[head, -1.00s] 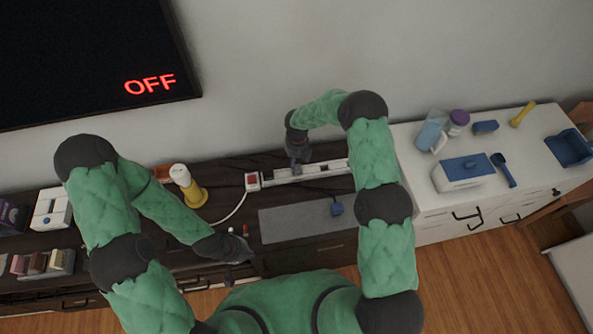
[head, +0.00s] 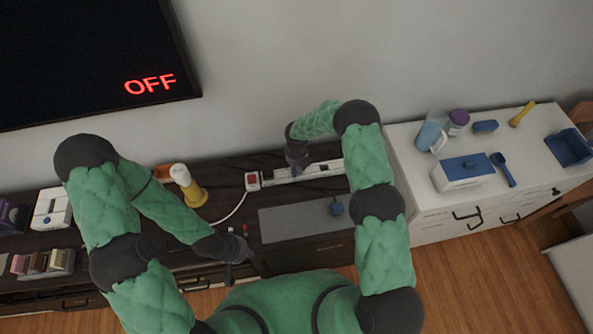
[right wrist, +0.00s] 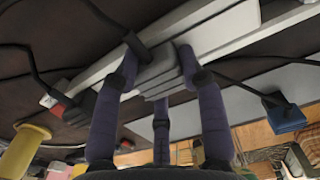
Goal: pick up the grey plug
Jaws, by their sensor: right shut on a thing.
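The grey plug (right wrist: 156,75) is between the purple-grey fingers of my right gripper (right wrist: 160,95) in the right wrist view, with a dark cord at its upper end. The gripper is shut on it. The plug lies against or right beside the white power strip (right wrist: 215,38); I cannot tell whether it is still in a socket. In the head view my right gripper (head: 297,165) is over the power strip (head: 320,169) and hides the plug. My left gripper (head: 238,256) is low at the cabinet's front edge, its fingers too dark to read.
A blue plug (head: 336,208) lies on the grey mat (head: 285,226). A red switch (head: 251,180) is at the strip's left end. A yellow-and-white bottle (head: 189,188) stands further left. A white cabinet (head: 425,190) with blue-lidded box (head: 464,171) is at right.

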